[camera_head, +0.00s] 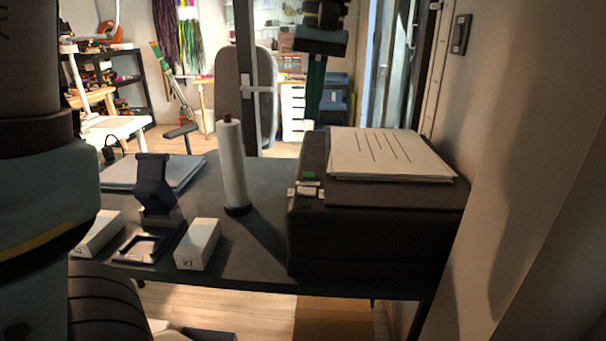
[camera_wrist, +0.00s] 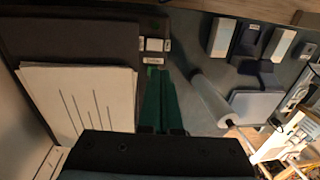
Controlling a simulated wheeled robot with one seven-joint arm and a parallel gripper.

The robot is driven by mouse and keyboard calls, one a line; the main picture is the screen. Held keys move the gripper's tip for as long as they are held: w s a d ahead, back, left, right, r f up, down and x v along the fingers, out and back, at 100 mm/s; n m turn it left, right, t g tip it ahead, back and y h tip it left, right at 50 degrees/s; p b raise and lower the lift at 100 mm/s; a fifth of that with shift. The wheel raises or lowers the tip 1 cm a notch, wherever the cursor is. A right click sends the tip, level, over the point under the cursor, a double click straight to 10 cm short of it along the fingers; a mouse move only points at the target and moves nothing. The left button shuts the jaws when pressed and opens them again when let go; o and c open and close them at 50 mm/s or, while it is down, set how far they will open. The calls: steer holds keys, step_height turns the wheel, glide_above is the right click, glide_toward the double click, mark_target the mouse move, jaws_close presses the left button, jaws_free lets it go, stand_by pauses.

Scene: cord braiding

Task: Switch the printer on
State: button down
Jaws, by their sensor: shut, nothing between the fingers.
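The dark printer (camera_head: 380,230) stands at the right end of the desk with a stack of lined paper (camera_head: 390,153) on top. It fills the upper left of the wrist view (camera_wrist: 70,40). At its left edge is a small panel with a green-marked key (camera_head: 308,176) and several pale keys (camera_head: 307,190); they also show in the wrist view (camera_wrist: 154,45). I cannot read their labels or tell whether any is lit. My gripper (camera_head: 314,122) points down beyond the printer's far edge, its green fingers shut and empty.
A white roll (camera_head: 233,165) stands left of the printer. Further left are a dark stand-like device (camera_head: 157,190), two white boxes (camera_head: 97,234) (camera_head: 198,244) and a paper stack (camera_head: 150,172). A wall (camera_head: 530,120) rises close on the right. Bare desk (camera_head: 265,190) lies between roll and printer.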

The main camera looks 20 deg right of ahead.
mark_target(301, 188)
steer(key=f, duration=0.4)
steer(key=a+f, duration=0.1)
steer(key=f, duration=0.4)
steer(key=f+p, duration=0.1)
steer(key=f, duration=0.3)
steer(key=shift+w+a+f, duration=0.25)
steer(key=shift+w+f, duration=0.1)
steer(key=shift+f, duration=0.05)
steer(key=shift+a+f, duration=0.1)
steer(key=shift+f, duration=0.05)
steer(key=shift+s+d+p, duration=0.35)
steer(key=shift+d+p, duration=0.3)
steer(key=shift+d, duration=0.1)
